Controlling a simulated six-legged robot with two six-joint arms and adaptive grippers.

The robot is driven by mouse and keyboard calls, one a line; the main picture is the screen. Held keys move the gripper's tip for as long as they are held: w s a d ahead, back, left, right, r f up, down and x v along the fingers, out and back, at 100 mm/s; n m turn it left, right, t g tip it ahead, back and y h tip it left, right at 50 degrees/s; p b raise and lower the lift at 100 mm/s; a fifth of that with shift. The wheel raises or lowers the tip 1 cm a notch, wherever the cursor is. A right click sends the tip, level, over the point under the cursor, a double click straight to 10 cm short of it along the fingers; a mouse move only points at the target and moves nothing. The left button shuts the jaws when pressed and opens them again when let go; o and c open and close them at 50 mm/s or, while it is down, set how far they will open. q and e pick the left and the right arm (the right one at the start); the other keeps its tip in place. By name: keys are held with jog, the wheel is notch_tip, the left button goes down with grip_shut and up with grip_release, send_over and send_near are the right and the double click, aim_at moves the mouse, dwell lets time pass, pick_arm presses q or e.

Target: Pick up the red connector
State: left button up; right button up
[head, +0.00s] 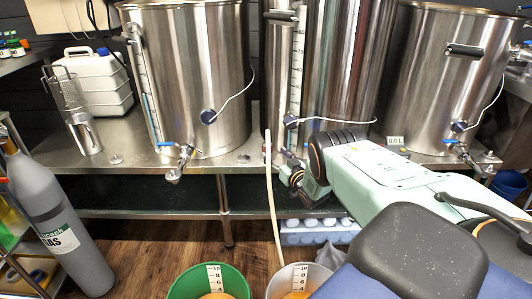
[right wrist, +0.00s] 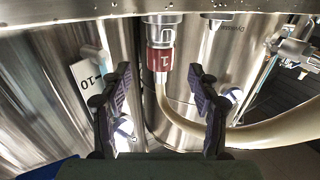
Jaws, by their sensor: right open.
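The red connector (right wrist: 160,62) shows in the right wrist view, upright below a metal fitting (right wrist: 162,30), with a cream hose (right wrist: 185,120) leaving its lower end. My right gripper (right wrist: 157,95) is open and empty; its two dark fingers stand left and right of the connector in the picture. I see no clear contact between fingers and connector. In the head view my right gripper (head: 290,174) is small and partly hidden by my arm, near the middle kettle's base. I cannot make out the connector there. My left gripper is not in view.
Steel kettles (head: 195,80) with outlet valves stand on a metal bench (head: 110,160). A hose (head: 272,200) hangs down between a green bucket (head: 238,283) and a white bucket (head: 278,287). A grey gas cylinder (head: 60,225) stands at left.

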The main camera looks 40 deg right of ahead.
aim_at(270, 149)
jog(key=b+x, duration=0.2)
jog(key=x, duration=0.1)
jog(key=shift+w, duration=0.45)
jog(key=shift+r, duration=0.1)
jog(key=shift+s, duration=0.1)
jog(key=shift+c, duration=0.2)
grip_shut()
